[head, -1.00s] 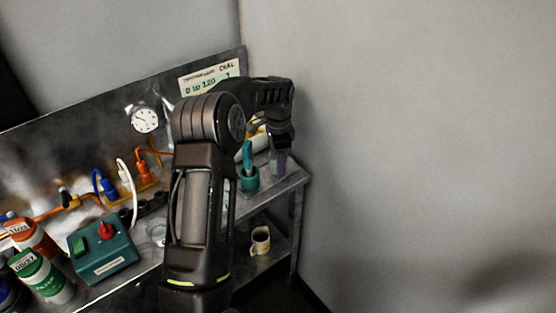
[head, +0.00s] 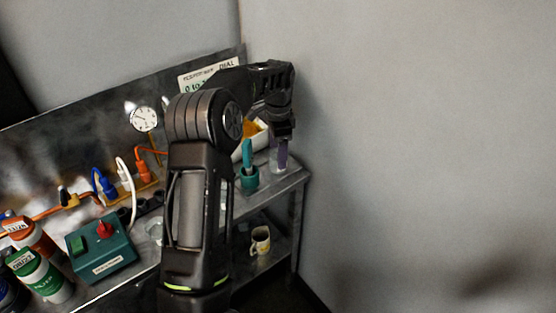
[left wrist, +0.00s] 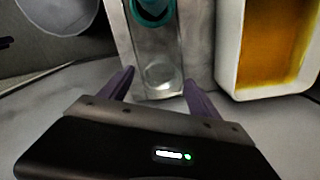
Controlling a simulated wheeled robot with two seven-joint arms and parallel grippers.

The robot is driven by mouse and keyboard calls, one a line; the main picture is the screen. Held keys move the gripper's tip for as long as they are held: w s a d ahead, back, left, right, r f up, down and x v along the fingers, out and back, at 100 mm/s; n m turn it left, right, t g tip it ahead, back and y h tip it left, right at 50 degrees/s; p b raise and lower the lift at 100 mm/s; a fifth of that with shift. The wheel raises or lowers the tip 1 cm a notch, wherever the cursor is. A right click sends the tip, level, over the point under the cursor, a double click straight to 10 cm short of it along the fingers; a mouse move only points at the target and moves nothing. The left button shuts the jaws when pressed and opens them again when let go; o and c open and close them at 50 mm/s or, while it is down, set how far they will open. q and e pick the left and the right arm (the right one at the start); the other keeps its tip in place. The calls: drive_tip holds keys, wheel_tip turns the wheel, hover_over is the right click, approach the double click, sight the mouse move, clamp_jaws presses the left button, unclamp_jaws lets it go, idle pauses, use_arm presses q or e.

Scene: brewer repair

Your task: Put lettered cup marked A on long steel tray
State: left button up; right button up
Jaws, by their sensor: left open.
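My left gripper (head: 281,156) is open over the right end of the bench, its purple fingers pointing down. In the left wrist view its fingers (left wrist: 158,84) are spread on either side of a clear glass-like vessel (left wrist: 158,70). I cannot tell whether they touch it. A pale mug with a yellow pattern (head: 260,240) stands on the lower shelf; no letter on it is readable. I cannot make out a cup marked A or a separate long steel tray. My left arm hides part of the bench. My right gripper is not in view.
A green box with a red knob (head: 103,250) and bottles (head: 42,275) stand at left. A wall bounds the right.

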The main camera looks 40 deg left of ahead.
use_arm(q)
wheel_tip(320, 180, up, 8)
drive_tip(key=shift+w, duration=0.1)
idle(0.9)
